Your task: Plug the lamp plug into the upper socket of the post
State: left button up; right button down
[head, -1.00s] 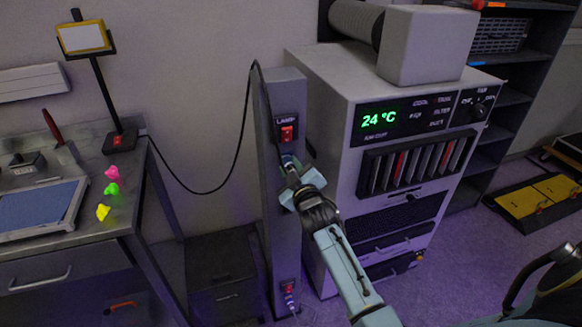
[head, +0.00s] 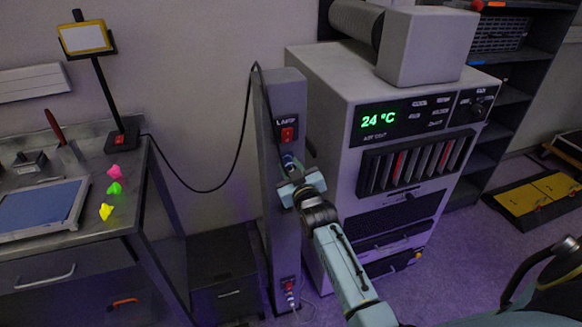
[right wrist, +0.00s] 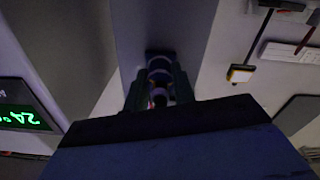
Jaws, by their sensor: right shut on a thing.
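The grey post (head: 285,230) stands upright beside the big machine. Its upper panel bears a LAMP label and a red switch (head: 287,134). My right gripper (head: 290,176) is at the post's front face, below that switch. It is shut on the lamp plug (head: 288,161), whose blue and pale end shows above the fingers. In the right wrist view the plug (right wrist: 160,75) sits between the two dark fingers, pointing at the post face. The upper socket is hidden behind plug and gripper; I cannot tell whether the plug is in it. My left gripper is not in view.
The lamp (head: 85,38) stands on the bench at left; its black cable (head: 236,150) sags and loops over the post top. A lower red switch (head: 289,285) with a white plug is near the post's foot. The machine (head: 330,120) stands close on the right.

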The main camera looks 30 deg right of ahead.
jog(key=shift+w+r, duration=0.15)
jog(key=shift+r, duration=0.25)
jog(key=shift+m+p, duration=0.3)
jog(key=shift+m, duration=0.3)
jog(key=shift+d+m, duration=0.1)
jog(key=shift+m, duration=0.7)
jog(key=c, duration=1.4)
grip_release()
jog(key=shift+w+f, duration=0.1)
jog(key=o, duration=0.3)
jog(key=shift+f, duration=0.3)
